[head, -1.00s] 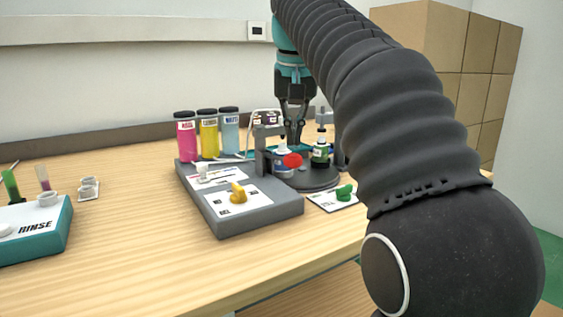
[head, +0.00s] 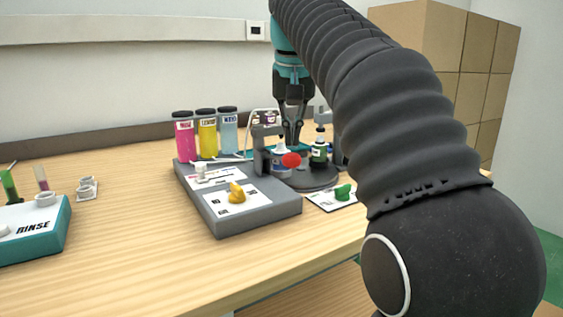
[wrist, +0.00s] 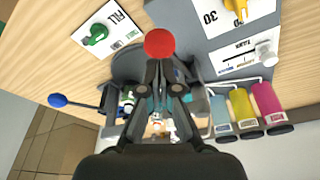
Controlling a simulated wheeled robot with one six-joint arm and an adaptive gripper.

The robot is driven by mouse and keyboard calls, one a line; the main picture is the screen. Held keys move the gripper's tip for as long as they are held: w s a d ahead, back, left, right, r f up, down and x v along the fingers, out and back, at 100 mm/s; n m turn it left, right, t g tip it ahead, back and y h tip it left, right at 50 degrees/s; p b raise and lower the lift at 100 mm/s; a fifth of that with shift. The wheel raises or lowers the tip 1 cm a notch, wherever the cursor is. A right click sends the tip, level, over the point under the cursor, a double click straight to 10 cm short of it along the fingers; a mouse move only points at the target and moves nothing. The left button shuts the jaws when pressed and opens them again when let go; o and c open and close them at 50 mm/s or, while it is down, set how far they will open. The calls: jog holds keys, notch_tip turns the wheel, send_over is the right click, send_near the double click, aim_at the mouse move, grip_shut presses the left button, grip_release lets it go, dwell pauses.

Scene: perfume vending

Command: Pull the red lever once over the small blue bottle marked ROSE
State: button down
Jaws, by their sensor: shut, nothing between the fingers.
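The red lever shows as a red ball knob (head: 291,160) at the front of the dispenser on the round dark platform. In the wrist view the red knob (wrist: 160,43) is just beyond my fingertips. My gripper (head: 291,142) points down behind the knob; its fingers are shut and empty, and I cannot tell if they touch the lever. A small bluish bottle (head: 281,166) with a pale top stands beside the knob, partly hidden by it. Its marking is not readable. In the wrist view my fingers hide most of the platform's middle.
A dark bottle (head: 319,150) stands on the platform's right. Pink (head: 185,140), yellow (head: 207,139) and light-blue (head: 228,136) cylinders stand behind the grey base (head: 258,215). A yellow knob (head: 237,194) and green knob (head: 343,192) are in front. A blue-ended lever (wrist: 58,100) is at left.

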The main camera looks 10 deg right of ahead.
aim_at(292, 155)
jog(key=shift+f, duration=0.15)
jog(key=shift+f+b, duration=2.5)
jog(key=shift+f, duration=0.8)
jog(key=shift+r, duration=0.1)
notch_tip(292, 155, up, 5)
jog(key=p, duration=0.5)
jog(key=shift+r, duration=2.35)
